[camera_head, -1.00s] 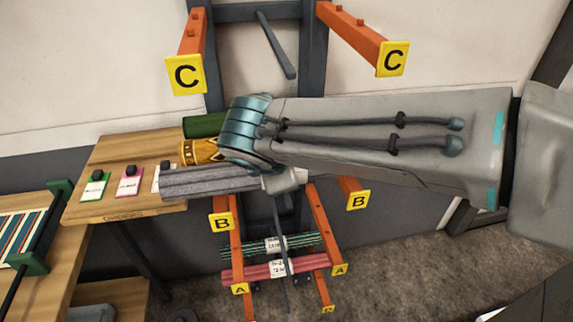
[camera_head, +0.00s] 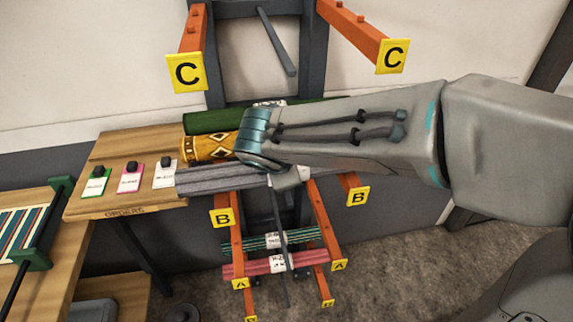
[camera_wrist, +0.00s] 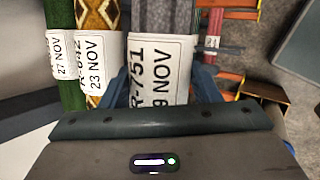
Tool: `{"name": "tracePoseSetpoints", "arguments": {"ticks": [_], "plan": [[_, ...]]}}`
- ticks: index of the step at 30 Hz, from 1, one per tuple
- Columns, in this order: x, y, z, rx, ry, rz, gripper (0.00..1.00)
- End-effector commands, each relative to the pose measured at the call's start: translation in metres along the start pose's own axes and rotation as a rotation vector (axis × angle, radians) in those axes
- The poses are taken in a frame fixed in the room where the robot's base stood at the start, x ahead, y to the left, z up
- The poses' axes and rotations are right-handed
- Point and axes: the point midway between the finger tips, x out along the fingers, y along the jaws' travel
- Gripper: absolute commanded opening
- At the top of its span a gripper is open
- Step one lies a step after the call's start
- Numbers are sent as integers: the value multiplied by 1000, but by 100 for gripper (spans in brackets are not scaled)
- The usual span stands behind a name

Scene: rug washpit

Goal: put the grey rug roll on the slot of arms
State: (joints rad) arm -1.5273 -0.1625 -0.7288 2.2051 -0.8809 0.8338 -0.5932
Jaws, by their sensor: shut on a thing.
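The grey rug roll (camera_head: 215,181) lies level across the orange arms marked B, in front of a yellow patterned roll, in the head view. In the wrist view the grey roll (camera_wrist: 163,18) shows with its white label. My gripper (camera_head: 285,176) is shut on the grey roll near its middle; its fingertips are mostly hidden. The B arms carry yellow end plates, the left one (camera_head: 222,218) and the right one (camera_head: 358,196). Whether the grey roll rests on the arms or hangs just above them, I cannot tell.
Behind lie the yellow patterned roll (camera_head: 208,148) and a green roll (camera_head: 217,121). The C arms (camera_head: 349,30) above look empty. Lower A arms hold a green striped roll (camera_head: 240,246) and a red roll (camera_head: 245,270). An orders table (camera_head: 120,195) with tags stands left.

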Motion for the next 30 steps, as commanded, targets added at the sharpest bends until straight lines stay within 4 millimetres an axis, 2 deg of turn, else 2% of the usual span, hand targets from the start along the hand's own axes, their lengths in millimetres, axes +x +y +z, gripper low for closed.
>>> {"name": "tracePoseSetpoints", "arguments": {"ticks": [1,3,11,16,20,30], "plan": [[1,-1,0,0,0,0,65],[0,0,0,-1,0,0,78],[0,0,0,0,0,0,78],[-8,1,0,1,2,0,78],[-26,1,1,3,4,1,78],[-90,1,1,3,2,2,78]]}}
